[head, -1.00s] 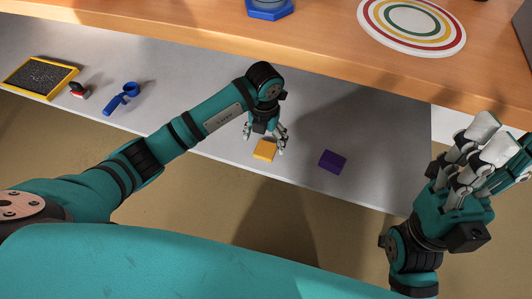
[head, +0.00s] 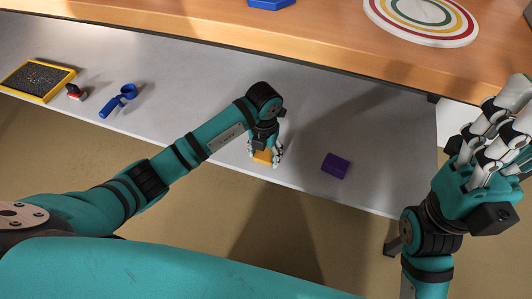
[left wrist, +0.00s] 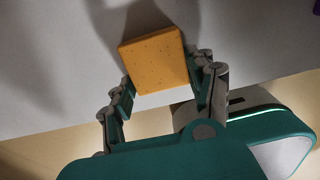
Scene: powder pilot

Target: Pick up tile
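A flat yellow-orange tile (head: 263,156) lies on the grey lower shelf near its front edge. It shows large and dotted in the left wrist view (left wrist: 155,60). My left gripper (head: 265,152) is over the tile, pointing down, with fingers on either side of it. In the left wrist view the left gripper (left wrist: 164,76) is open around the tile's near part; whether the fingers touch it is unclear. A purple tile (head: 336,166) lies apart to the right. My right gripper (head: 505,125) is raised at the right, open and empty.
The grey shelf (head: 180,75) also bears a yellow-framed dark tray (head: 38,80), a small red-and-black item (head: 74,92) and a blue tool (head: 118,101) at left. A wooden tabletop (head: 320,45) overhangs behind, with a ringed round mat (head: 420,18) and a blue object (head: 270,3).

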